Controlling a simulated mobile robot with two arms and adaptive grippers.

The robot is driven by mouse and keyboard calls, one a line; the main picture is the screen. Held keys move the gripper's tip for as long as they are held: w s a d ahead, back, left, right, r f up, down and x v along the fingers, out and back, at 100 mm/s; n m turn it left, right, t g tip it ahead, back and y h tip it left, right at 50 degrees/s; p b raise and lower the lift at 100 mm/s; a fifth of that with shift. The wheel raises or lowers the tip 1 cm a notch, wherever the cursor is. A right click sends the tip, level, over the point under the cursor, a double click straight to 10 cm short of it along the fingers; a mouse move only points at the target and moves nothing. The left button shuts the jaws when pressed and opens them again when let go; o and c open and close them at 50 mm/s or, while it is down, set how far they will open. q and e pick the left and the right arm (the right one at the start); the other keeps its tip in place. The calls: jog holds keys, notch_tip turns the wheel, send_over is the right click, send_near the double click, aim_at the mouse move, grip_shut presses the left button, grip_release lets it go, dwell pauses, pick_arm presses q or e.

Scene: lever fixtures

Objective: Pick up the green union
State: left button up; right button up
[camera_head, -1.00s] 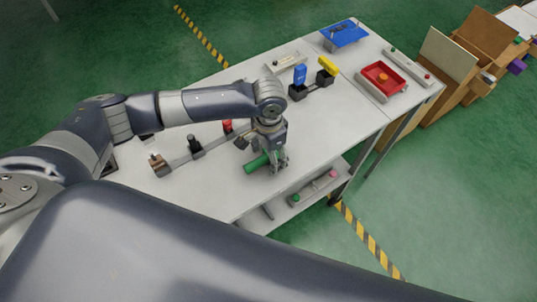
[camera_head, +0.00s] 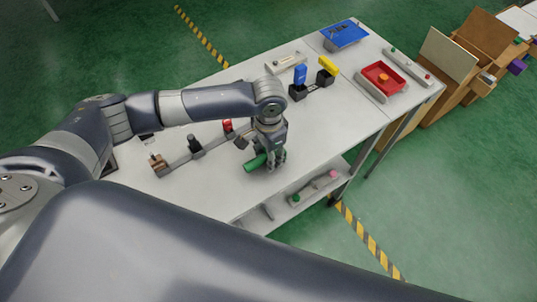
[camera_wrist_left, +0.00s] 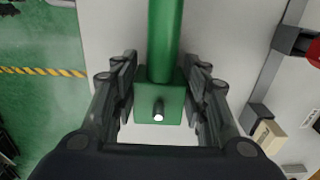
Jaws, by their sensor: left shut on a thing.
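The green union (camera_head: 255,163) is a green cylinder with a square block at one end, lying near the front edge of the white table. In the left wrist view the green union (camera_wrist_left: 164,42) points away from me, its block and a small metal pin close to the camera. My left gripper (camera_head: 274,163) points down over the block end, with a finger on each side. In the left wrist view, my left gripper (camera_wrist_left: 161,78) is shut on the block. I cannot tell whether the union is clear of the table. My right gripper is out of view.
On the white table (camera_head: 215,195), a lever strip with a black lever (camera_head: 194,143) and a red lever (camera_head: 228,126) lies left of the gripper. Blue (camera_head: 300,75) and yellow (camera_head: 327,66) levers stand behind. A red tray (camera_head: 383,77) sits at right. Bare table lies right of the gripper.

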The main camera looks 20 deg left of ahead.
pick_arm(q)
jog(key=r, duration=0.1)
jog(key=r+b, duration=0.1)
jog(key=shift+s+d+r, duration=0.2)
jog(key=shift+d+r, duration=0.2)
jog(key=s+d+b, duration=0.1)
jog(key=s+d, duration=0.2)
jog(key=d, duration=0.3)
jog(key=s+d+r+b, duration=0.1)
jog(key=s+d, duration=0.3)
jog(key=d, duration=0.3)
jog(key=shift+s+r, duration=0.2)
jog(key=shift+r, duration=0.1)
jog(key=a+r+n, duration=0.3)
jog(key=a+r, duration=0.2)
jog(key=a, duration=0.4)
jog(key=a+r+n, duration=0.4)
jog(key=a+r, duration=0.1)
jog(key=a, duration=0.5)
jog(key=shift+w+r+n, duration=0.2)
jog(key=shift+r+n, duration=0.1)
jog(key=shift+r, duration=0.1)
